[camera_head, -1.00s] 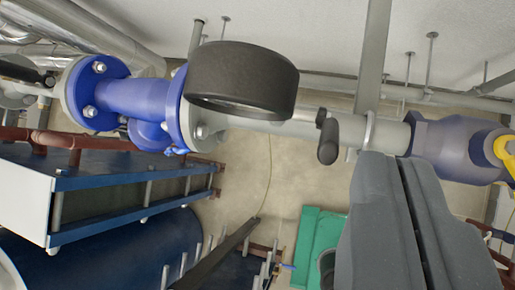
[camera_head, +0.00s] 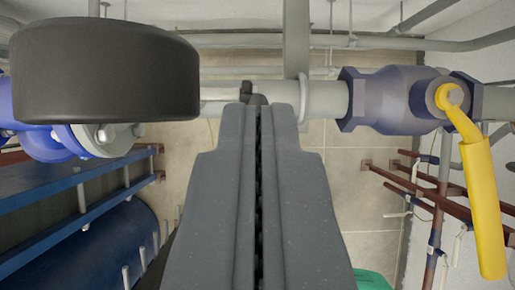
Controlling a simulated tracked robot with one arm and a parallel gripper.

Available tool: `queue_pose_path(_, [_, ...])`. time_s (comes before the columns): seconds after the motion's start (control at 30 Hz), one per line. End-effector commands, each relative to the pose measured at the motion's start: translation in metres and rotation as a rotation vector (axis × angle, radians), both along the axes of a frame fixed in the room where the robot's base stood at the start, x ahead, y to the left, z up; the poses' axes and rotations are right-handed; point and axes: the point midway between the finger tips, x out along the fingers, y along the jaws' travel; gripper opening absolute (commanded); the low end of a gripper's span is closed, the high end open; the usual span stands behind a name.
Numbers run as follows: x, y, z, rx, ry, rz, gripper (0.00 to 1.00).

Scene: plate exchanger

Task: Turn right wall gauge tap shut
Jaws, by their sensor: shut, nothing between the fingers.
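A black round wall gauge (camera_head: 105,75), seen from its side, fills the upper left. To its right, a grey pipe (camera_head: 325,100) runs across the view. A small dark handle (camera_head: 257,99), which looks like the gauge tap, shows just past my fingertips, in front of the pipe. Most of it is hidden behind my gripper. My gripper (camera_head: 256,112) is shut and empty, pointing up the picture from the lower middle. Its tips overlap the handle in view; I cannot tell whether they touch it.
A blue valve body (camera_head: 393,100) with a long yellow lever (camera_head: 482,200) stands on the pipe at the right. A blue flanged pipe (camera_head: 55,143) is at the left below the gauge. Blue beams and a blue tank (camera_head: 90,245) fill the lower left.

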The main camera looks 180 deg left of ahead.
Motion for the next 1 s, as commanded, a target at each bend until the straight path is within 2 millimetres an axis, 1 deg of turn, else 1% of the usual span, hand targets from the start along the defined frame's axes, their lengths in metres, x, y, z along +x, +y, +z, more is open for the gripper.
queue_pose_path(0.37, [0.024,-0.001,-0.041,-0.002,0.006,0.000,0.00])
queue_pose_path(0.5, [0.017,0.000,-0.044,0.000,-0.003,0.002,0.00])
queue_pose_path(0.6, [0.011,0.000,-0.051,-0.002,0.001,0.001,0.00])
queue_pose_path(0.8, [0.003,0.000,-0.061,-0.002,0.002,0.001,0.00])
queue_pose_path(1.0, [-0.003,0.000,-0.066,0.000,0.001,0.001,0.00])
